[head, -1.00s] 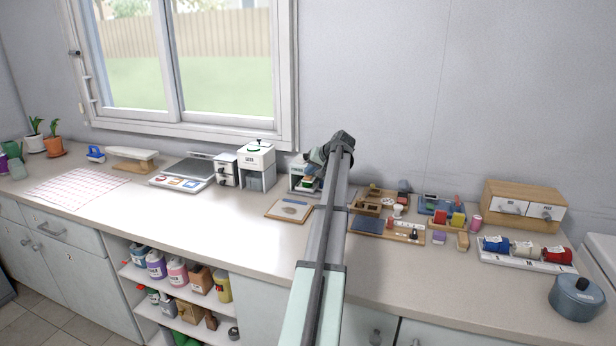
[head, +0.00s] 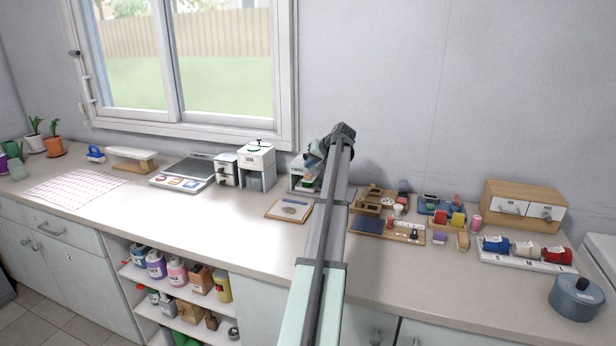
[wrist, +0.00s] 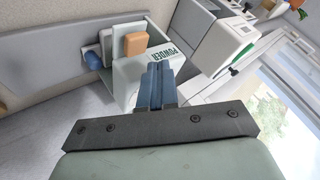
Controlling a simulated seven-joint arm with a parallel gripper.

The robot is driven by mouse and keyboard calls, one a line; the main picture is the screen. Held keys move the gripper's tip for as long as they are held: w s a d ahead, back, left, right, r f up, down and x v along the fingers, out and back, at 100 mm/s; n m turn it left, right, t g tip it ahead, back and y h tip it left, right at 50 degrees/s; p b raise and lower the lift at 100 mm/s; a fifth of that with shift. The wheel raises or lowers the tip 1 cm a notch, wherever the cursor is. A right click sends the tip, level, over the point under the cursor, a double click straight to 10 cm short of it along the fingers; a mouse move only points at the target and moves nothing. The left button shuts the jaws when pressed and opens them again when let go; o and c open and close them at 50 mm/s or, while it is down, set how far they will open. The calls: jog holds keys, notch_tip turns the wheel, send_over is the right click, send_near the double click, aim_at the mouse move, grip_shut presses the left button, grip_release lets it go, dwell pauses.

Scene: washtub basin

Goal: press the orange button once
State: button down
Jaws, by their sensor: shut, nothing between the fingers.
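The orange button (wrist: 135,44) shows in the wrist view as a rounded block on a pale dispenser (wrist: 130,72) lettered POWDER. My gripper (wrist: 160,68) is shut and empty, its blue-grey fingers together. In that view the fingertips overlap the dispenser's lettered side, just below and right of the button. I cannot tell whether they touch it. In the head view the dispenser (head: 297,184) stands at the back of the counter, partly hidden by my gripper (head: 311,163). The button cannot be made out there.
A white box-shaped dispenser (head: 257,156) stands close left of the POWDER dispenser. Farther left is a scale (head: 184,173) with coloured keys. A clipboard (head: 289,209) lies in front. Wooden trays (head: 383,229) are to the right.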

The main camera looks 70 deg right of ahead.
aim_at(310, 176)
jog(key=shift+r, duration=2.05)
